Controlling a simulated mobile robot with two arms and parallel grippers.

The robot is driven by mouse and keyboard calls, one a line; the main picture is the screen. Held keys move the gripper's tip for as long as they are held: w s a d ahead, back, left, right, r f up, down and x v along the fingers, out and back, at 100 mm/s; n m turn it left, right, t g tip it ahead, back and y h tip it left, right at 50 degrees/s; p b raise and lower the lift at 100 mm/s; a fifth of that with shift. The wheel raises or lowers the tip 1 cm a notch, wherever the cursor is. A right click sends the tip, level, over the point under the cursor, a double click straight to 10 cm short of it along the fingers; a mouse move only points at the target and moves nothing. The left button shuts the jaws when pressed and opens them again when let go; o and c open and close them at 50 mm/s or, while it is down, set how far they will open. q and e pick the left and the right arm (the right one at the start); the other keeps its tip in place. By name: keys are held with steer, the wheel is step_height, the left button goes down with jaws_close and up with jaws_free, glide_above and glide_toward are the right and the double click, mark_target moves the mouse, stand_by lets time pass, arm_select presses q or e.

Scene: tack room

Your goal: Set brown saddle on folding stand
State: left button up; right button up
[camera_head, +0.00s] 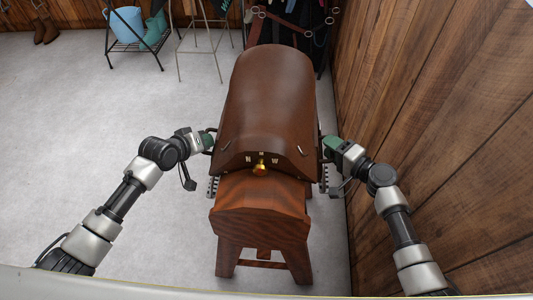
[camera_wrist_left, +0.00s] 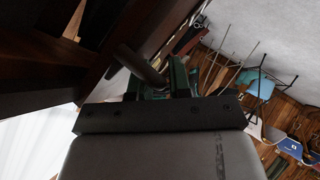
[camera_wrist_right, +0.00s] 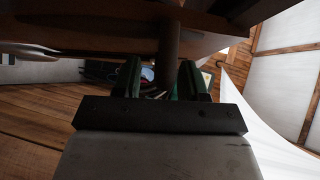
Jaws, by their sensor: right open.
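The brown saddle (camera_head: 268,95) lies over a reddish-brown wooden horse-shaped stand (camera_head: 262,205) in the middle of the head view. My left gripper (camera_head: 208,138) is at the saddle's left side. In the left wrist view a dark round bar (camera_wrist_left: 140,66) reaches in at its fingers (camera_wrist_left: 162,82); I cannot tell whether they grip it. My right gripper (camera_head: 328,146) is at the saddle's right side, open. In the right wrist view a round bar (camera_wrist_right: 168,45) stands ahead of its spread fingers (camera_wrist_right: 163,80). A thin metal folding stand (camera_head: 200,52) stands behind, left of the saddle.
A dark rack (camera_head: 139,52) with a light blue bucket (camera_head: 126,22) and a teal item (camera_head: 155,28) stands at the back left. A plank wall (camera_head: 430,120) is close on the right. Brown boots (camera_head: 45,28) stand far left. The grey floor on the left is clear.

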arm_select(q)
steer(key=shift+c, duration=0.5)
arm_select(e)
steer(key=shift+c, duration=0.3)
arm_select(q)
steer(key=shift+c, duration=1.1)
arm_select(e)
steer(key=shift+c, duration=1.2)
arm_select(q)
jaws_close()
arm_select(e)
jaws_close()
steer(key=shift+d+f, duration=0.1)
arm_select(q)
steer(key=shift+w+r, duration=0.1)
steer(key=shift+r, duration=0.15)
arm_select(e)
steer(key=shift+r, duration=0.25)
